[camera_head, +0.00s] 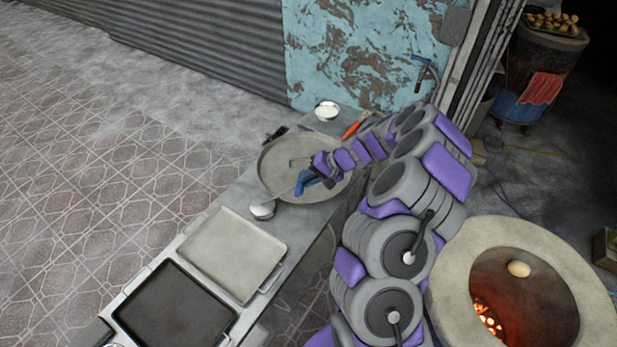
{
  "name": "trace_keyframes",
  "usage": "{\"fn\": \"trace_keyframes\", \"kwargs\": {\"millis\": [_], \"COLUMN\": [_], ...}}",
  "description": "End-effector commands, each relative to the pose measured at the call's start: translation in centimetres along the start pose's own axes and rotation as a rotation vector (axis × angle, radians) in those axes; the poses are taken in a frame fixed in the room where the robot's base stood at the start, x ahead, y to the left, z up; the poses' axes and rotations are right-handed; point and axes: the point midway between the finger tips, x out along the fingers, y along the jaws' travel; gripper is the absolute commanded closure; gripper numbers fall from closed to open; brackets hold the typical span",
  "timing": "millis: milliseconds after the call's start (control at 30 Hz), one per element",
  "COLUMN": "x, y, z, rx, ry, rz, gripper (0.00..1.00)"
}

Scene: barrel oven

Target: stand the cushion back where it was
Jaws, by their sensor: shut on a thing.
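My gripper (318,173) is at the far end of my arm, low over the large round grey tray (280,154) on the counter. It is shut on a small dark-blue thing (305,182), which I take to be the cushion. The fingers hide part of it, and I cannot tell whether it touches the tray. A shiny round-headed ladle-like tool (262,210) lies at the tray's near left edge, its thin handle pointing toward the blue thing.
A white bowl (327,109) and an orange-handled tool (352,129) are behind the tray. A pale square tray (232,254) and a dark square tray (175,307) are nearer. The glowing barrel oven (455,262), with a pale round inside, stands right of my arm.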

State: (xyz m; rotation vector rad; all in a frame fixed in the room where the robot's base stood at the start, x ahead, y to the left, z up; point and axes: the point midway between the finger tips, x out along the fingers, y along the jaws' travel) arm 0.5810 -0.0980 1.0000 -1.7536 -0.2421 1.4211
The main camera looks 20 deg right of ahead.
Motion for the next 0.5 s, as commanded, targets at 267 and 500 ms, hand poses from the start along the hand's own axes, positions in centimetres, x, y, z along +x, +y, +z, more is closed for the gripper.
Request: {"fn": "trace_keyframes", "kwargs": {"millis": [267,500], "x": [0.03,0.09], "y": [0.03,0.25], "z": [0.02,-0.02], "rx": [0.0,0.0], "ry": [-0.003,-0.003], "rz": [0.0,-0.001], "gripper": [1.0,1.0]}}
